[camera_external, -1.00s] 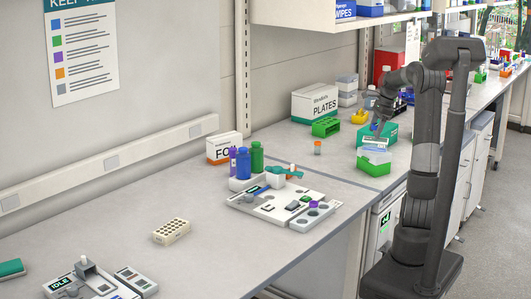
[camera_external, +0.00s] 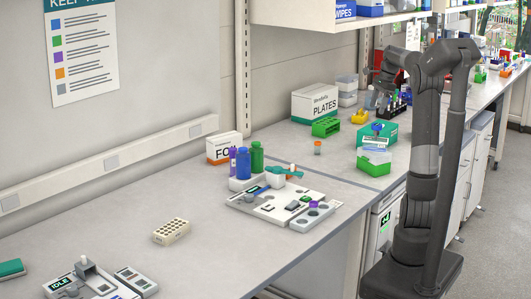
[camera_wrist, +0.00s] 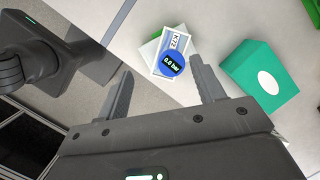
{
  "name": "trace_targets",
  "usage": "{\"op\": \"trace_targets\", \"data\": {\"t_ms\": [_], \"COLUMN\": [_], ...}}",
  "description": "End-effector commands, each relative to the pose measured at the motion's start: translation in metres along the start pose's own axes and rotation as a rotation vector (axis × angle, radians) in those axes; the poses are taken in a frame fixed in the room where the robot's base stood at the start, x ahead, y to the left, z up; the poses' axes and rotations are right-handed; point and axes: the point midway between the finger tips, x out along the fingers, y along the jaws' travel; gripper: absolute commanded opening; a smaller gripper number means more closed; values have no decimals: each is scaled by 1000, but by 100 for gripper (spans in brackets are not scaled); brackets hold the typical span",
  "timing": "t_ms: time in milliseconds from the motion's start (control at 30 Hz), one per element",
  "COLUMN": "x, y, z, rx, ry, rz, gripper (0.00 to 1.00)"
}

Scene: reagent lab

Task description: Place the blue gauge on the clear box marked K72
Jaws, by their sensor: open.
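The blue gauge (camera_external: 377,128) stands on top of the clear box (camera_external: 375,153), which has a green lower part. In the wrist view the round blue gauge (camera_wrist: 172,64) reads 0.0 bar and rests over the lower end of the K72 label on the clear box (camera_wrist: 150,52). My gripper (camera_external: 377,101) is open and empty, raised above and behind the box. In the wrist view my gripper's (camera_wrist: 162,67) two fingers are spread wide, and the gauge shows beyond them, apparently clear of both.
A teal box (camera_external: 391,133) with a white oval stands close behind the clear box. A green rack (camera_external: 326,127), a small orange-capped jar (camera_external: 318,147) and a PLATES box (camera_external: 315,103) are to the left.

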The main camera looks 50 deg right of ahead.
Motion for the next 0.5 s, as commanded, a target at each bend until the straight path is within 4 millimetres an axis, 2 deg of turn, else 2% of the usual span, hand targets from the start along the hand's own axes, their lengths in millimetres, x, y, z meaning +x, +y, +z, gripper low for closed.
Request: {"op": "trace_targets", "data": {"t_ms": [33, 200, 300, 500], "x": [3, 20, 30, 54], "y": [11, 58, 92, 165], "z": [25, 98, 132, 176], "rx": [-95, -487, -725, -1198], "ry": [22, 103, 145, 219], "rz": [-4, -29, -45, -85], "gripper": [62, 62, 62, 62]}}
